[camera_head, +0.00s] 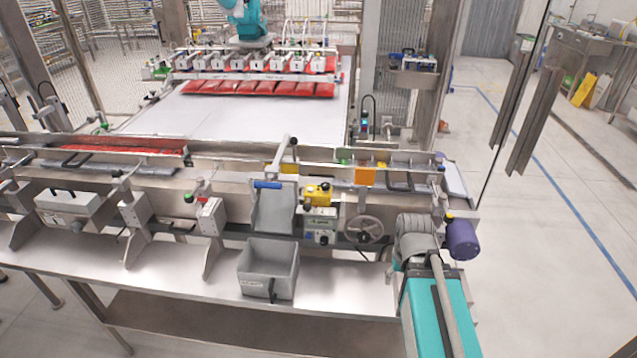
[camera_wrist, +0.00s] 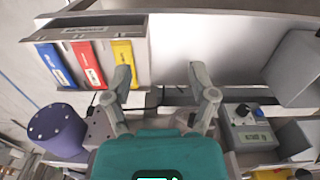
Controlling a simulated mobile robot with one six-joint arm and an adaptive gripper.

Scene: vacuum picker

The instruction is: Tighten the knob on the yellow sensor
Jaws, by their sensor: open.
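The yellow sensor (camera_head: 318,193) sits on top of a small grey control box (camera_head: 320,230) on the machine's front rail, in the head view. Its knob is too small to make out there.
A handwheel (camera_head: 362,230) and a purple cylinder (camera_head: 462,240) are right of the sensor.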

